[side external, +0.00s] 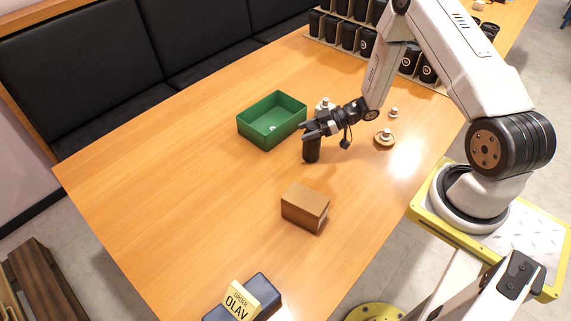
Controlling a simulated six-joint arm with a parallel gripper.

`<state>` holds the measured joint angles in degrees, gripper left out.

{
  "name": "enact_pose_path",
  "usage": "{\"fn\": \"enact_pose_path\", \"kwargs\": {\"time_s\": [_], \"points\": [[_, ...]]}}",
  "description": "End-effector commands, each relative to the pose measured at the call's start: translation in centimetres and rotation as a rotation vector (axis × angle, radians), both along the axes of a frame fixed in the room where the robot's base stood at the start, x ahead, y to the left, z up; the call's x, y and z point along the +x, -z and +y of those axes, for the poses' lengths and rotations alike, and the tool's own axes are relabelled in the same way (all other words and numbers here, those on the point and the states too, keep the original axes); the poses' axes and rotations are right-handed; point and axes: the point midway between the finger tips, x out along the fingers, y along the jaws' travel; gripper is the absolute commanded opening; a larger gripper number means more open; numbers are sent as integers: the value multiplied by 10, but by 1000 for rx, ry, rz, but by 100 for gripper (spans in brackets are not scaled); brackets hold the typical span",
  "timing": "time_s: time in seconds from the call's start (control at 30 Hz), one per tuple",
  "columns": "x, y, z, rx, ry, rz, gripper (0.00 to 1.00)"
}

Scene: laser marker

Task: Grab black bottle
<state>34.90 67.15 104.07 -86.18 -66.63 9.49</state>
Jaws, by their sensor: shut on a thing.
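The black bottle (312,150) stands upright on or just above the wooden table, near the middle. I cannot tell whether its base touches the table. My gripper (314,131) reaches in from the right and is shut on the bottle's upper part. The fingers hide the top of the bottle.
A brown box (305,207) is in front. A round wooden piece (385,139) and small white-topped items are right. Black cups (367,42) line the back. A dark blue block (262,293) with a sign is at the front edge. The left of the wooden table (150,190) is clear.

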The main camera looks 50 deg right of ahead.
Motion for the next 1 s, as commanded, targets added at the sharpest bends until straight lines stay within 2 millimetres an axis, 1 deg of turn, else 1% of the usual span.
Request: {"fn": "enact_pose_path", "kwargs": {"time_s": [0.17,0.33,0.47,0.6,0.77,1.0], "points": [[0,-1,0,0,0,-1,0],[1,-7,0,-1,0,-2,0],[1,-16,0,-1,-1,-2,0],[0,-31,0,-1,0,-2,0],[-15,-50,2,0,1,-2,0],[-41,-82,7,-1,2,-2,0]]}}
